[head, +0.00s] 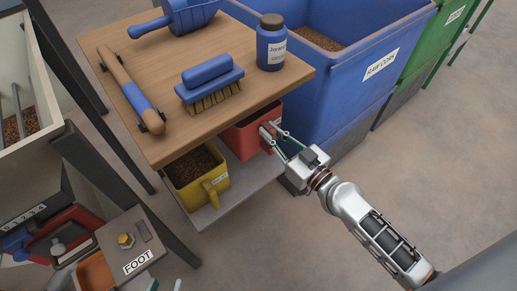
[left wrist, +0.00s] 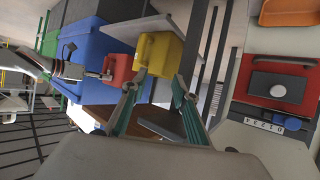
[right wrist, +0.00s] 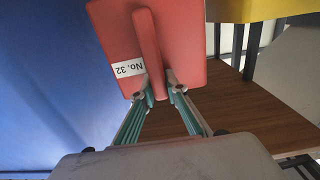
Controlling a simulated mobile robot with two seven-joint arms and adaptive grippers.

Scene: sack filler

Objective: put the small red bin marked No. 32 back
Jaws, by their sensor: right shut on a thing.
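The small red bin (head: 240,138) is partly under the wooden table top, beside the yellow bin and at the lower shelf's right end. Its front, with the No. 32 label, fills the upper middle of the right wrist view (right wrist: 180,45). My right gripper (head: 268,136) is shut on the bin's upright handle, one finger on each side (right wrist: 159,80). The bin's inside and base are mostly hidden, so I cannot tell whether it rests on the shelf. My left gripper (left wrist: 159,80) is open and empty, away from the bin.
The yellow bin (head: 215,188), full of grain, stands on the grey lower shelf (head: 235,196). The blue bin marked RAW CORN (head: 350,100) stands close on the right. The wooden top (head: 215,60) overhangs and carries a brush (head: 210,80), scoop (head: 185,15) and bottle (head: 271,45).

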